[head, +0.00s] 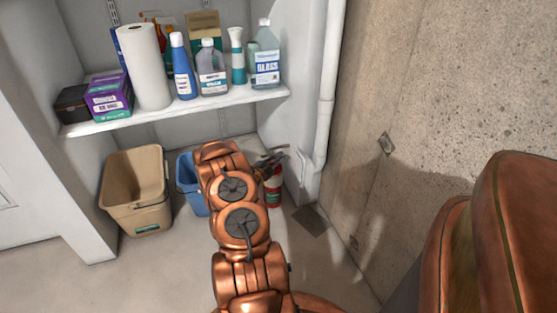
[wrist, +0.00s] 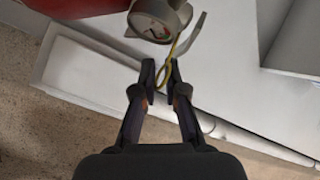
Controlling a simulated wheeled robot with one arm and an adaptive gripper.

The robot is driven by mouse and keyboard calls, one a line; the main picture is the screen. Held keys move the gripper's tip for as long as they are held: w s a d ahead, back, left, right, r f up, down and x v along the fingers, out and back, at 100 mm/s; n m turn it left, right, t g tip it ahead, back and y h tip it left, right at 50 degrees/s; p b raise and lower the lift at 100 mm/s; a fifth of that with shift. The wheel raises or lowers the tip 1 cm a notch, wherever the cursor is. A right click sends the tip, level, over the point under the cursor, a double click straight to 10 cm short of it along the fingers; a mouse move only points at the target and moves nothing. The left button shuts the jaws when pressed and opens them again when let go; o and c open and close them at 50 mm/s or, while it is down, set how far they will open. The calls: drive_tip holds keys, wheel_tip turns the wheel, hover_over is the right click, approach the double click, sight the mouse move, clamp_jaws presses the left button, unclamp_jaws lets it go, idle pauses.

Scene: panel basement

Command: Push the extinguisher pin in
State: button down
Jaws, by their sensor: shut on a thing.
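The red fire extinguisher (head: 273,188) stands on the floor below the shelf in the head view, partly hidden by my arm. In the wrist view its red body (wrist: 75,6) is at the top left, with a round gauge (wrist: 153,22) on its valve. A yellow ring, the extinguisher pin (wrist: 168,68), hangs below the gauge. My gripper (wrist: 161,76) has its fingertips on either side of the yellow ring, shut on it with a narrow gap. In the head view my gripper (head: 273,155) is at the top of the extinguisher. The pin's shaft is not clearly visible.
A beige bin (head: 137,190) and a blue bucket (head: 190,183) stand left of the extinguisher. A white shelf (head: 180,107) with bottles and boxes is above. A white pipe (head: 325,90) and a concrete wall (head: 440,70) are on the right.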

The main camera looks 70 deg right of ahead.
drive_tip(key=shift+a+f, duration=0.1)
drive_tip(key=shift+f, duration=0.25)
drive_tip(key=shift+w+d+f+p, duration=0.15)
drive_tip(key=shift+w+d+p, duration=0.2)
drive_tip(key=shift+p, duration=0.8)
drive_tip(key=shift+w+d+p, duration=0.1)
drive_tip(key=shift+d+p, duration=0.05)
drive_tip(key=shift+p, duration=0.35)
drive_tip(key=shift+d+f, duration=0.1)
drive_tip(key=shift+d, duration=0.05)
drive_tip(key=shift+s, duration=0.2)
drive_tip(key=c, duration=1.4)
unclamp_jaws()
drive_tip(key=shift+o, duration=0.3)
drive_tip(key=shift+d, duration=0.1)
drive_tip(key=shift+w+r, duration=0.1)
drive_tip(key=shift+r, duration=0.3)
drive_tip(key=v, duration=0.8)
